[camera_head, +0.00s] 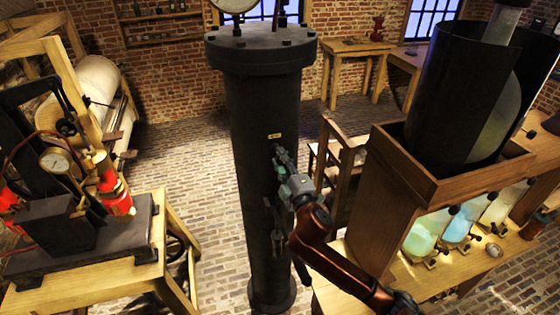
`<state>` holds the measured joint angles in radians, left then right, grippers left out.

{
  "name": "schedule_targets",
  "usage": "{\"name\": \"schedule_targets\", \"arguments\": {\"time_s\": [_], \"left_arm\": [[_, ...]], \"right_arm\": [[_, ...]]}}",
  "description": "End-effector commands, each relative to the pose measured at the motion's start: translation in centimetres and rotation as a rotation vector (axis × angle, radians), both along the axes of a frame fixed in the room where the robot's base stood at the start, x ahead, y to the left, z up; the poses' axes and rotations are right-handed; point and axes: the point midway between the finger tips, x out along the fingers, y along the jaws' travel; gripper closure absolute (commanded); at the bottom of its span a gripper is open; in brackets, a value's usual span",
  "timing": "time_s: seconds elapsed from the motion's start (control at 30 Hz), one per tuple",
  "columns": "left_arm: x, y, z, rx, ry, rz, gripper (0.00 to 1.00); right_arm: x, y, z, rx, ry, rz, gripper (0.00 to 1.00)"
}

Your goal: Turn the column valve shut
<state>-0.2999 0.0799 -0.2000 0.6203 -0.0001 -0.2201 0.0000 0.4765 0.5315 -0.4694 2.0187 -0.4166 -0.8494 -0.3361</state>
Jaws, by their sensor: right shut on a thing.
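The tall dark column (262,105) stands upright in the middle of the view, with a bolted flange at its top and a small yellow label (274,136) on its front. My right gripper (281,157) is at the column's front, just below the label, its reddish-brown arm coming in from the lower right. It is shut on the column valve, which the fingers mostly hide, so I cannot tell the handle's angle. Dark fittings (276,240) show lower on the column. My left gripper is not in view.
A wooden cabinet (365,210) with glowing jars (421,238) and a large dark cylinder (450,95) stands close to the right. A bench (100,282) with a gauge and red-banded apparatus (113,190) is at the left. Brick floor (190,135) lies open behind.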

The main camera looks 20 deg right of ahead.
Motion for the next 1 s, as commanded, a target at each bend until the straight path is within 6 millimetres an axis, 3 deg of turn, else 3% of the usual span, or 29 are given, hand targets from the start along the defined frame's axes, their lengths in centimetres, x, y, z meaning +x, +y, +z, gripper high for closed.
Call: {"name": "schedule_targets", "arguments": {"time_s": [0.5,1.0], "left_arm": [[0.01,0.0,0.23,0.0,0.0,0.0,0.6],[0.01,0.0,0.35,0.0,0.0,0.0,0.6]], "right_arm": [[-0.01,0.0,0.1,0.409,0.014,0.0,0.98],[-0.01,0.02,0.23,0.531,0.016,0.002,0.98]]}}
